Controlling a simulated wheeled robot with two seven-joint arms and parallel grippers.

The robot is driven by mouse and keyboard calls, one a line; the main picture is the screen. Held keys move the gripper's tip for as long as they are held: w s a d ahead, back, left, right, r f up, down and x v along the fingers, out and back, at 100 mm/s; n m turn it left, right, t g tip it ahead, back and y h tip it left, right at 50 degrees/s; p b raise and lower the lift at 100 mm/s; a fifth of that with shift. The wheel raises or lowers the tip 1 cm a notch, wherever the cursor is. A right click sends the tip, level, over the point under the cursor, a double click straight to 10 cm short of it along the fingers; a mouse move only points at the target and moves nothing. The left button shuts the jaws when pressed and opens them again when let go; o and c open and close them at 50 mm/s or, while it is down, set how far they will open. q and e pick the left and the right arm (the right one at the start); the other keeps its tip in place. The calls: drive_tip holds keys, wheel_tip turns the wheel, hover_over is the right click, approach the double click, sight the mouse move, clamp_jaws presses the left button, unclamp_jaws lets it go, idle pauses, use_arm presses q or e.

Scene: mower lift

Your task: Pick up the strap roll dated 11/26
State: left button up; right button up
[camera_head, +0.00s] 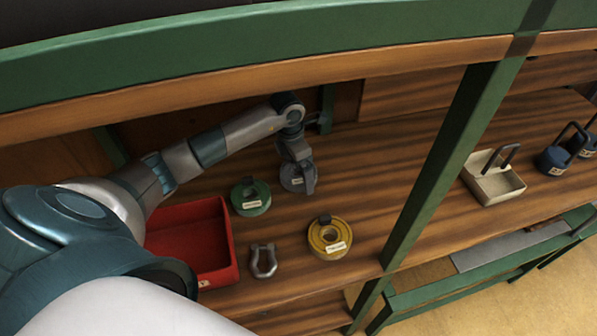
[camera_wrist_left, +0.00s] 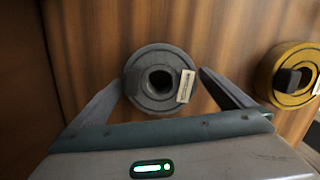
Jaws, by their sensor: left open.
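Three strap rolls lie on the wooden shelf: a grey one (camera_head: 289,180), a green one (camera_head: 250,197) and a yellow one (camera_head: 329,238). Each carries a pale label whose print is too small to read. My left gripper (camera_head: 300,182) is over the grey roll and partly hides it in the head view. In the left wrist view, the grey roll (camera_wrist_left: 143,98) sits between the open fingers of the left gripper (camera_wrist_left: 160,82), with a gap at the right finger. The yellow roll (camera_wrist_left: 283,88) is at the right. My right gripper is not in view.
A red bin (camera_head: 228,260) and a grey shackle (camera_head: 263,261) are near the green roll. A green post (camera_head: 440,170) divides the shelf. Beyond it are a beige tray (camera_head: 492,180) and dark blue weights (camera_head: 553,160). A green beam (camera_head: 300,35) runs above.

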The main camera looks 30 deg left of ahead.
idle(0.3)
use_arm(q)
drive_tip(key=c, duration=1.2)
drive_tip(key=shift+r, duration=0.2)
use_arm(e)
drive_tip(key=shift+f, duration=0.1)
